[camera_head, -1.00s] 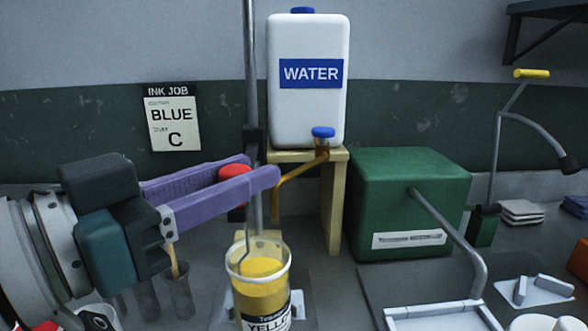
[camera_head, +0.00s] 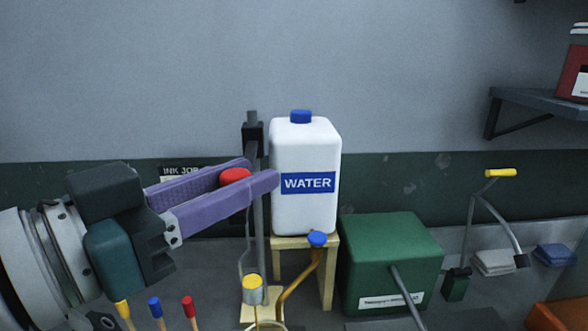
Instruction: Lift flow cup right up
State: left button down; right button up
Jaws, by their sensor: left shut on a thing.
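My left gripper (camera_head: 262,180) is shut on a red knob (camera_head: 235,175), held between its purple fingers. A thin bent wire runs down below the knob to the small silver flow cup (camera_head: 252,295). The flow cup hangs upright, with yellow ink showing at its top. A thin yellow streak shows under it. The rim of the larger ink cup (camera_head: 264,325) shows at the bottom edge of the picture, below the flow cup; the rest is cut off. My right gripper is not in view.
A grey post (camera_head: 260,225) stands just behind the fingers. The white water jug (camera_head: 305,215) sits on a wooden stand (camera_head: 328,270) to the right, near the fingertips. A green box (camera_head: 392,250) is farther right. Several colored-tipped sticks (camera_head: 156,310) stand below the gripper.

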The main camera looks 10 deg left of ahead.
pick_arm(q)
jog(key=shift+r, duration=0.35)
jog(key=c, duration=0.9)
grip_release()
jog(key=shift+c, duration=0.2)
jog(key=o, duration=0.3)
jog(key=shift+f, duration=0.15)
jog(key=shift+o, duration=0.2)
jog(key=shift+s, duration=0.1)
jog(key=shift+s+a+f, duration=0.1)
jog(key=shift+s+a, duration=0.05)
jog(key=shift+s, duration=0.05)
jog(key=b+v, duration=0.2)
jog(key=v, duration=0.7)
jog(key=shift+s, duration=0.1)
